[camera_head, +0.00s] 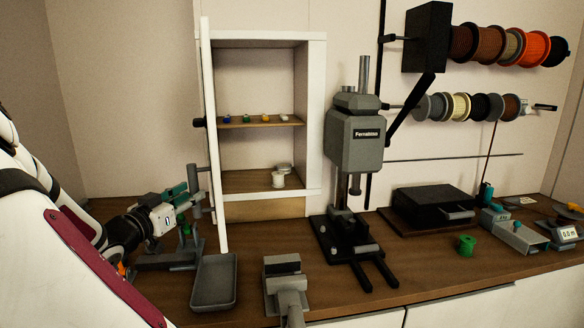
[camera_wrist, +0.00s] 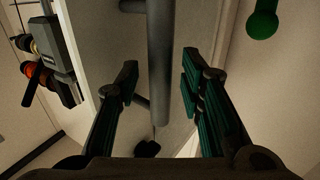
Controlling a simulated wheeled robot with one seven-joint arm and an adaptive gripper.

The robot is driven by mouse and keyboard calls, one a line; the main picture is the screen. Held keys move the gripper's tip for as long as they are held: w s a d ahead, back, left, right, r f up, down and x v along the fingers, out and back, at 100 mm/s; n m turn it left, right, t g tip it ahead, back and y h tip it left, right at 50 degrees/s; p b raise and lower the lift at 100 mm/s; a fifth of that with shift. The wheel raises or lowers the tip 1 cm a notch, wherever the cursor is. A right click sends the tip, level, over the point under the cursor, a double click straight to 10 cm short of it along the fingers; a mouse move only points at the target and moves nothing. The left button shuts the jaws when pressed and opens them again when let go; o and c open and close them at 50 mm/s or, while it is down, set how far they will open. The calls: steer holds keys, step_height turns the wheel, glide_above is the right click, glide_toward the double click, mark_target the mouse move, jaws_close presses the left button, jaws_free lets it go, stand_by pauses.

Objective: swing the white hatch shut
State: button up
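The white hatch (camera_head: 213,150) stands swung open from the cabinet, seen nearly edge-on in the head view. Its broad face (camera_wrist: 120,35) fills the middle of the wrist view. A grey bar handle (camera_head: 195,185) is on the hatch's left face; the bar also shows in the wrist view (camera_wrist: 160,70). My gripper (camera_head: 190,198) is left of the hatch, close to the handle. In the wrist view my gripper (camera_wrist: 160,66) is open, with green-padded fingers spread on either side of the bar. Neither finger visibly touches it.
The open cabinet (camera_head: 315,120) holds small coloured items on a shelf and a white spool (camera_head: 278,179). A grey tray (camera_head: 214,282) lies below the hatch's near edge. A vise (camera_head: 284,282) and a drill press (camera_head: 355,140) stand to the right.

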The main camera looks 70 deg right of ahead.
steer(key=shift+d+f, duration=0.1)
steer(key=shift+d, duration=0.6)
jaws_close()
steer(key=s+d+p, duration=0.2)
steer(key=s+d, duration=0.2)
steer(key=s, duration=0.2)
steer(key=shift+s+d, duration=0.25)
steer(key=s+d+p, duration=0.1)
steer(key=s+d, duration=0.4)
steer(key=shift+s+d, duration=0.15)
steer(key=shift+d, duration=0.15)
steer(key=shift+s, duration=0.1)
